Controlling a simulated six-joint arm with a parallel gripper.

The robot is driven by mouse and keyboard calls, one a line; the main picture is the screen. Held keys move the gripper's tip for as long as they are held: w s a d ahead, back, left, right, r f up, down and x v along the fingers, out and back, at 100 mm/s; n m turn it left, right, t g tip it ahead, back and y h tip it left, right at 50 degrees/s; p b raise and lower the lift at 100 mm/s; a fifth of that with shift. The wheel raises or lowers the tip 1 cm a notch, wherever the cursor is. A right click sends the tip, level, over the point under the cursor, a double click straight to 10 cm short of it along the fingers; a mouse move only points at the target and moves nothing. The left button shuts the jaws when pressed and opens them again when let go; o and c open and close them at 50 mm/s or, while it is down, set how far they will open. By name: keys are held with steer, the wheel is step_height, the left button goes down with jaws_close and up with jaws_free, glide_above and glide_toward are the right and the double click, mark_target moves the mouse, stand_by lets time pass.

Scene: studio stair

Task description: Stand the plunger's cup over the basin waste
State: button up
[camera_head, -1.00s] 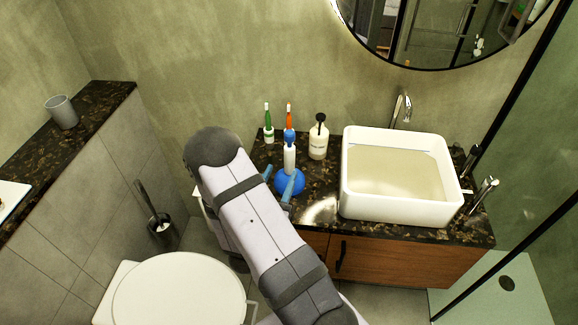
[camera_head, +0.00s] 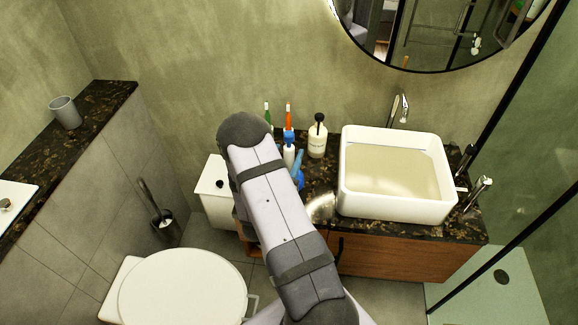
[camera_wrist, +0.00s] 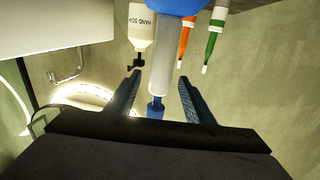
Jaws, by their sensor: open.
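The plunger (camera_head: 289,156) stands upright on the dark counter, with a white handle and a blue tip. My arm hides most of its blue cup in the head view. The wrist view shows the handle (camera_wrist: 166,62) with the blue cup (camera_wrist: 178,6) at the top edge. My gripper (camera_wrist: 160,77) is open, with one finger on each side of the handle; contact cannot be told. The white rectangular basin (camera_head: 348,195) sits on the counter to the right. Its inside looks beige, and I cannot make out the waste.
A soap bottle (camera_head: 317,141) stands just right of the plunger. Green (camera_head: 267,113) and orange (camera_head: 288,116) toothbrushes stand behind it.

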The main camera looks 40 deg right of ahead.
steer(key=shift+x, duration=1.05)
jaws_close()
